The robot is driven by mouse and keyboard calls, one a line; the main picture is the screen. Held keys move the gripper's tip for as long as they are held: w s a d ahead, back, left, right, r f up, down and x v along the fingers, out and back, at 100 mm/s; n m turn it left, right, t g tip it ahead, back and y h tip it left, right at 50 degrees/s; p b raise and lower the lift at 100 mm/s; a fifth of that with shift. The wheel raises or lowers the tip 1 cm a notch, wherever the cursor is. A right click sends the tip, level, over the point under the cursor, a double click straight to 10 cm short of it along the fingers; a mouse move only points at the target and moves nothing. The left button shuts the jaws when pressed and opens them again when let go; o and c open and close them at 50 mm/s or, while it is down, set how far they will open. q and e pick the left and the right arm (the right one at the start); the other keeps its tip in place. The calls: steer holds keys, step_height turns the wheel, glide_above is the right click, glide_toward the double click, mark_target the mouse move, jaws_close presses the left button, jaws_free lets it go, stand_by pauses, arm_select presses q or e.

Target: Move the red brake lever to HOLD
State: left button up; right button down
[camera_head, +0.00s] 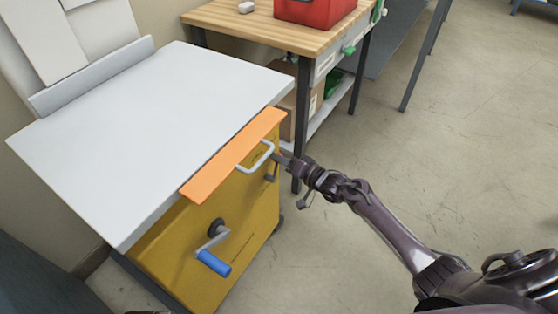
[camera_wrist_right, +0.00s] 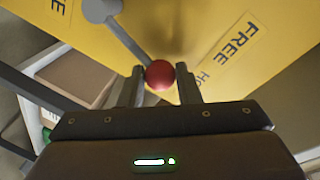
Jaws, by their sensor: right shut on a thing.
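The brake lever has a red ball knob (camera_wrist_right: 160,75) on a thin grey rod (camera_wrist_right: 128,40), which runs to a round grey pivot at the upper left of the right wrist view. The fingers of my right gripper (camera_wrist_right: 160,88) are shut on the knob, one on each side. In the head view, my right gripper (camera_head: 281,160) is at the right end of the yellow cart side (camera_head: 252,215), below the orange strip, and mostly hides the lever.
A grey handle (camera_head: 257,158) and a crank with a blue grip (camera_head: 214,264) stick out of the cart's yellow side near my gripper. The orange strip (camera_head: 235,155) edges the white top (camera_head: 150,130). A wooden bench (camera_head: 255,27) stands behind. Floor at right is clear.

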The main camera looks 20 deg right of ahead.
arm_select(q)
steer(key=shift+f, duration=0.6)
arm_select(e)
steer(key=shift+w+d+f+m, duration=0.2)
steer(key=shift+w+d+m, duration=0.15)
steer(key=shift+m, duration=0.25)
steer(key=shift+d, duration=0.1)
steer(key=c, duration=1.1)
jaws_free()
steer(key=shift+o, duration=0.2)
arm_select(q)
step_height(320, 180, down, 6)
steer(key=p, duration=0.2)
steer(key=shift+a+f, duration=0.2)
steer(key=shift+a, duration=0.25)
arm_select(e)
steer(key=v, duration=0.7)
steer(key=shift+s+d, duration=0.2)
steer(key=shift+s, duration=0.15)
